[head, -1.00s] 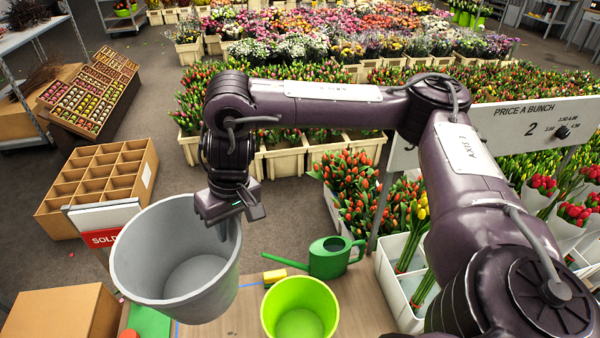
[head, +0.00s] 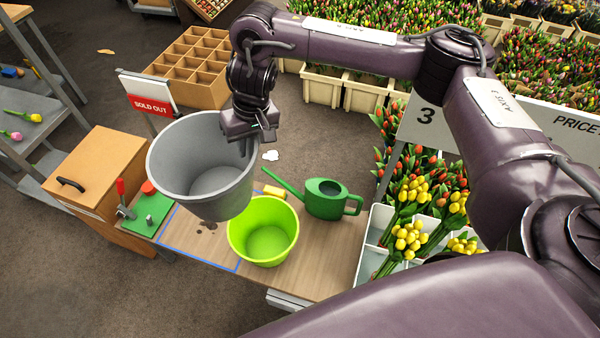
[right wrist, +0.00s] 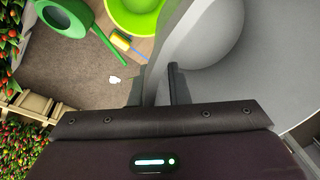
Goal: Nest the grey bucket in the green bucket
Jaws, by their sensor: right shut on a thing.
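The grey bucket (head: 205,165) is held in the air by its rim, above and to the left of the green bucket in the head view. My right gripper (head: 246,146) is shut on the right side of its rim. In the right wrist view the fingers (right wrist: 155,85) pinch the wall of the grey bucket (right wrist: 215,40). The bright green bucket (head: 265,232) stands upright and empty on the wooden table (head: 310,262). It also shows partly at the top of the right wrist view (right wrist: 133,22). The two buckets are apart, though the grey one overlaps the green one's edge in the picture. My left gripper is not in view.
A dark green watering can (head: 328,197) stands just behind and right of the green bucket. A green board with a red lever (head: 150,213) is at the table's left. White tulip bins (head: 372,250) stand at the right.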

